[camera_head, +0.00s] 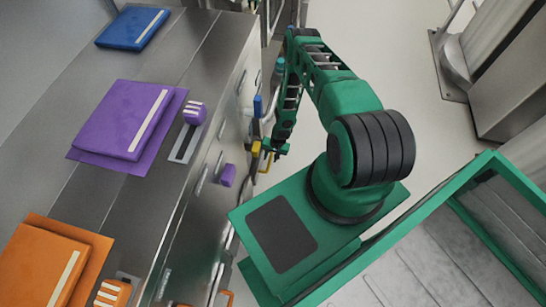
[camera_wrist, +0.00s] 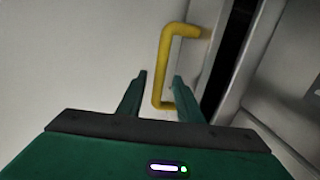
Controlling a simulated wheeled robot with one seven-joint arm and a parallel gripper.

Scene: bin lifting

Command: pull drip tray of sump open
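A yellow bracket-shaped handle (camera_wrist: 163,66) is fixed to a pale front beside a dark vertical gap in the wrist view. My gripper (camera_wrist: 160,88) is open, and the handle's long bar appears between its two fingertips. The handle's lower end passes behind the right finger. I cannot tell whether a finger touches it. In the head view, my gripper (camera_head: 274,150) is small, low at the side of the steel counter, near a yellow handle (camera_head: 265,162). The drip tray and the sump cannot be clearly made out.
The steel counter (camera_head: 205,55) carries blue (camera_head: 132,27), purple (camera_head: 122,118) and orange (camera_head: 40,265) flat pads. A green-rimmed bin (camera_head: 400,240) is at the lower right. Pale floor (camera_head: 400,60) is open beyond my arm.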

